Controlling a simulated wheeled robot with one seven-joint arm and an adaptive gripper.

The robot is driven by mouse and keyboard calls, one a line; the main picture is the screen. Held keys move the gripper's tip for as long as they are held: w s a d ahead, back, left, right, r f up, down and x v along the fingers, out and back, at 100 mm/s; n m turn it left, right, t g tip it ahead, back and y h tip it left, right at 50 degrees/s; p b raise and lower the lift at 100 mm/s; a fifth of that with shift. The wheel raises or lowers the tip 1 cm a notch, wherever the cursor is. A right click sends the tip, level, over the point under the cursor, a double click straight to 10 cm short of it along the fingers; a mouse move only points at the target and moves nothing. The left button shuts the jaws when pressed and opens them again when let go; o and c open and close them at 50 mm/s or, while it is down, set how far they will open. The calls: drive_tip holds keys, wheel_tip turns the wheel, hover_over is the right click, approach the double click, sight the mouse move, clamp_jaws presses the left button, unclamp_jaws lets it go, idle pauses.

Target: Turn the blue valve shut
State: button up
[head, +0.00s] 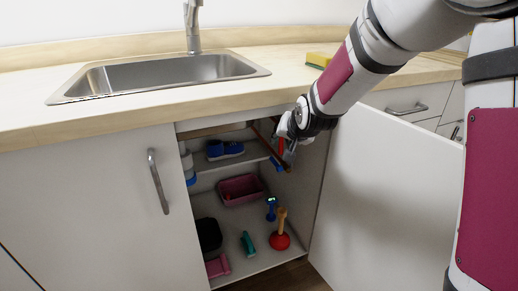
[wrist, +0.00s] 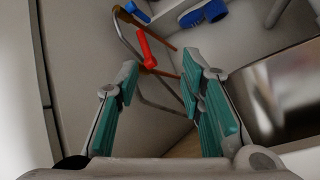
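The blue valve handle (wrist: 138,12) shows at the top left in the wrist view, on a copper-brown pipe near the cabinet's side wall. A small blue piece (head: 275,164), apparently this handle, shows below the red one in the head view. A red valve handle (wrist: 146,48) lies nearer my fingertips, also visible in the head view (head: 281,146). My gripper (wrist: 160,78) is open and empty, its teal-padded fingers apart, with the red handle beyond the gap. In the head view my gripper (head: 292,138) is at the cabinet's upper right opening, partly hiding the pipes.
The open cabinet door (head: 385,190) stands right of my gripper. The counter edge (head: 240,112) is above. A grey curved pipe (wrist: 128,45) runs beside the valves.

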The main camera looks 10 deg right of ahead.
drive_tip(key=w+a+f+m+t, duration=0.1)
drive_tip(key=w+f+m+t, duration=0.3)
drive_tip(key=w+f, duration=1)
drive_tip(key=m+t+b, duration=0.1)
drive_tip(key=t, duration=0.3)
approach(274, 164)
wheel_tip(274, 164, up, 3)
drive_tip(key=w+a, duration=0.1)
drive_tip(key=a, duration=0.1)
drive_tip(key=s+f+m+t+h, duration=0.2)
drive_tip(key=s+f+m+t, duration=0.1)
drive_tip(key=f, duration=0.4)
drive_tip(key=b+x, duration=0.2)
drive_tip(key=x, duration=0.2)
drive_tip(key=b+x, duration=0.2)
drive_tip(key=x, duration=0.3)
drive_tip(key=d+b+x, duration=0.1)
drive_tip(key=x, duration=0.3)
drive_tip(key=shift+w+f+b, duration=0.1)
drive_tip(key=shift+w+b, duration=0.05)
drive_tip(key=shift+b, duration=0.25)
clamp_jaws()
